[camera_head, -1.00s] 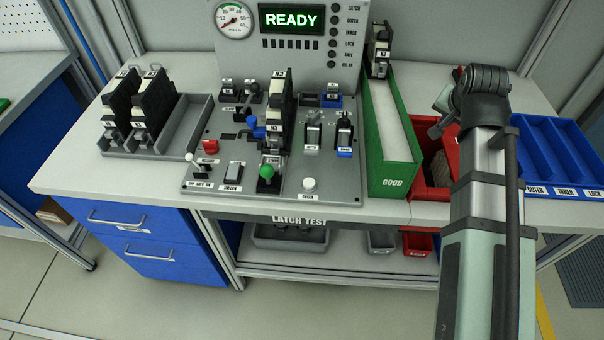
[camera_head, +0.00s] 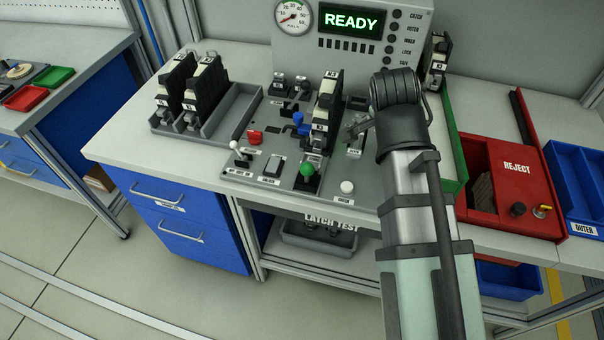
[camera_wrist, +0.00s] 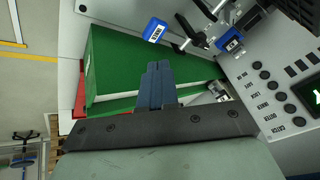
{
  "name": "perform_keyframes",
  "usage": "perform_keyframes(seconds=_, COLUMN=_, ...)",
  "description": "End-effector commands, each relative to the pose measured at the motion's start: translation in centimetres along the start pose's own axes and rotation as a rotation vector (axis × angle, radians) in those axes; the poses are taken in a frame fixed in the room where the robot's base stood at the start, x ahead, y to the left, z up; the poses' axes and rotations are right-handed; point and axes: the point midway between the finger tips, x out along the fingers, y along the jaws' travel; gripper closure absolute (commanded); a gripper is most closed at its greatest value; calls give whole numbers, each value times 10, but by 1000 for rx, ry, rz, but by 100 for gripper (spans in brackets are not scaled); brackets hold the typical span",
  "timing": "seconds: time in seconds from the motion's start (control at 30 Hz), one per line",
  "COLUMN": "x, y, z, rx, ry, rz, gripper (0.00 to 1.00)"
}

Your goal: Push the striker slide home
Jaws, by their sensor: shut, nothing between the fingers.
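The test fixture plate (camera_head: 265,185) holds an upright black and beige latch (camera_head: 325,110). A green ball knob (camera_head: 307,170) stands on a black base in front of it, and a blue handle (camera_head: 300,124) is at its left. No readable label tells me which part is the striker slide.
The panel display (camera_head: 352,21) reads READY. A rack (camera_head: 228,108) with two more latches stands at the left. The green bin (camera_head: 454,145) is close at my arm's right, with the red REJECT box (camera_head: 515,185) and blue tray (camera_head: 580,165) beyond it.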

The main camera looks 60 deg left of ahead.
Motion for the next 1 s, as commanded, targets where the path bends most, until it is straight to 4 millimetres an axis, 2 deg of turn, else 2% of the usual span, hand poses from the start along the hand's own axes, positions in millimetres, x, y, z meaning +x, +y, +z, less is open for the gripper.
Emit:
perform_keyframes(seconds=0.1, x=-12, y=-8, z=29, rx=34, ry=4, rz=8, gripper=100)
perform_keyframes(seconds=0.47, x=-47, y=-21, z=108, rx=159, ry=33, rz=27, gripper=100)
perform_keyframes(seconds=0.8, x=-83, y=-22, z=178, rx=285, ry=75, rz=27, gripper=100)
perform_keyframes(seconds=1.0, x=-102, y=-19, z=210, rx=354, ry=98, rz=20, gripper=100)
